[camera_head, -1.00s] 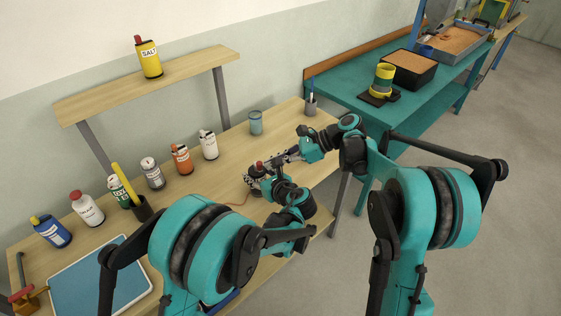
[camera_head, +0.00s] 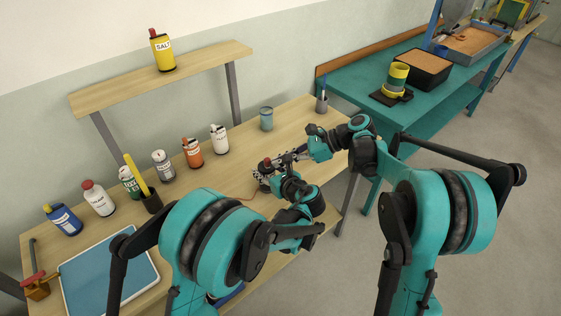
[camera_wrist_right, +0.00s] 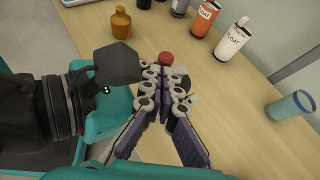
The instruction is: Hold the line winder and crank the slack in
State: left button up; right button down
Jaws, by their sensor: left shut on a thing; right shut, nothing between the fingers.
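The line winder is mostly hidden by my grippers. A red knob (camera_head: 267,161), which looks like its crank knob, shows just past the fingers in the head view, and again in the right wrist view (camera_wrist_right: 165,58). My left gripper (camera_head: 265,179) is shut on the winder over the bench; its grip is small and partly covered. My right gripper (camera_head: 288,157) is shut and empty close beside the knob. In the right wrist view its fingers (camera_wrist_right: 166,88) are together just below the knob; whether they touch it I cannot tell. A thin orange line (camera_head: 241,198) lies on the bench.
Several bottles and cans, among them an orange float can (camera_head: 192,153), stand along the back of the wooden bench. A blue-green cup (camera_head: 266,119) and a pen holder (camera_head: 321,104) stand at its far end. A blue tray (camera_head: 110,275) lies front left.

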jog(key=w+v, duration=0.1)
jog(key=v, duration=1.1)
jog(key=a+r+m+h, duration=0.2)
jog(key=a+r+h, duration=0.3)
jog(key=a+h, duration=0.4)
jog(key=s+x, duration=0.1)
jog(key=x, duration=0.9)
jog(key=shift+s+a+m, duration=0.35)
jog(key=shift+m, duration=0.65)
jog(key=shift+s+a, duration=0.1)
jog(key=shift+a, duration=0.15)
